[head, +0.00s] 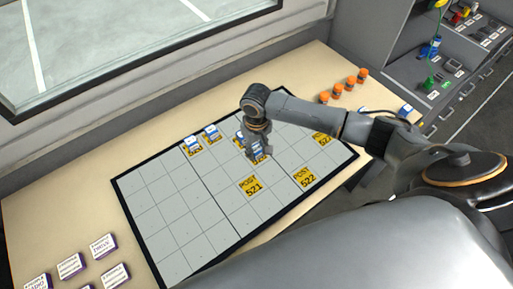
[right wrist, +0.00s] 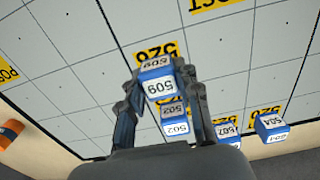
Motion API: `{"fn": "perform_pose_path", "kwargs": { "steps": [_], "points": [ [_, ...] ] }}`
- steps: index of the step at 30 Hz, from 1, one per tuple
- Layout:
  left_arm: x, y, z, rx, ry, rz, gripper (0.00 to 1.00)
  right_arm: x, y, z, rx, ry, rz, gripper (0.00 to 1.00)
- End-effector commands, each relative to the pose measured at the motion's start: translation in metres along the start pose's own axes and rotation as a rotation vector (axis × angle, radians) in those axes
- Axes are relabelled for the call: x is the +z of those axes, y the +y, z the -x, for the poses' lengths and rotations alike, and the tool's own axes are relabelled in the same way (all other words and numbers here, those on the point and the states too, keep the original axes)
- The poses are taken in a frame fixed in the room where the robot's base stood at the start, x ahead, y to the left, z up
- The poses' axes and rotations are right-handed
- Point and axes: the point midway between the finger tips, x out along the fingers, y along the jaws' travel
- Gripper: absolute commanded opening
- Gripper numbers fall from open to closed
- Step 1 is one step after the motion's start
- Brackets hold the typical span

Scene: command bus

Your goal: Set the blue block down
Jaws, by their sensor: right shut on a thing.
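My right gripper (head: 258,150) is over the right half of the gridded board (head: 160,220). In the right wrist view its two fingers (right wrist: 163,98) are shut on a blue block (right wrist: 157,82) with a white label reading 509. The block is over or on a yellow patch (right wrist: 152,50) marked 520; I cannot tell if it touches the board. Another blue block (right wrist: 175,125), marked 502, shows just behind the held one. Blue blocks 507 (right wrist: 226,130) and 504 (right wrist: 271,125) stand farther along. My left gripper is not in view.
Yellow patches 521 (head: 252,186) and 522 (head: 304,178) lie bare on the board. Orange-capped items (head: 350,82) stand at the table's far right edge. White-and-purple labelled blocks (head: 103,245) lie at the lower left. The board's left half is clear.

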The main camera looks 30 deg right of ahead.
Motion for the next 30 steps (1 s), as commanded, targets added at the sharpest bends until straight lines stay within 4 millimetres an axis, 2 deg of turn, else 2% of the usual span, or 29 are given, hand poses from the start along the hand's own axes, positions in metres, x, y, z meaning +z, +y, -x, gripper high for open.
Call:
{"fn": "perform_pose_path", "kwargs": {
  "steps": [8, 9, 12, 23, 26, 30],
  "points": [
    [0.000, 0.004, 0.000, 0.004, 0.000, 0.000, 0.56, 0.000, 0.000, -0.002, 0.000, 0.000, 0.000, 0.00],
    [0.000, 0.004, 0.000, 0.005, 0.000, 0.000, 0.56, 0.000, 0.000, -0.003, 0.000, 0.000, 0.000, 0.37],
    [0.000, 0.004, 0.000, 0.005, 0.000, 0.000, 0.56, 0.000, 0.000, -0.002, 0.000, 0.000, 0.000, 0.56],
    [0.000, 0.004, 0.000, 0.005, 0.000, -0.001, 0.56, 0.000, 0.000, 0.001, 0.000, 0.001, 0.000, 0.56],
    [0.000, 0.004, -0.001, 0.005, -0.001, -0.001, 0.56, -0.001, 0.000, 0.012, -0.001, 0.003, -0.001, 0.56],
    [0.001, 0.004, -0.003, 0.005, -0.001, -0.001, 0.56, -0.001, 0.000, 0.040, -0.001, 0.005, 0.001, 0.56]
  ]
}}
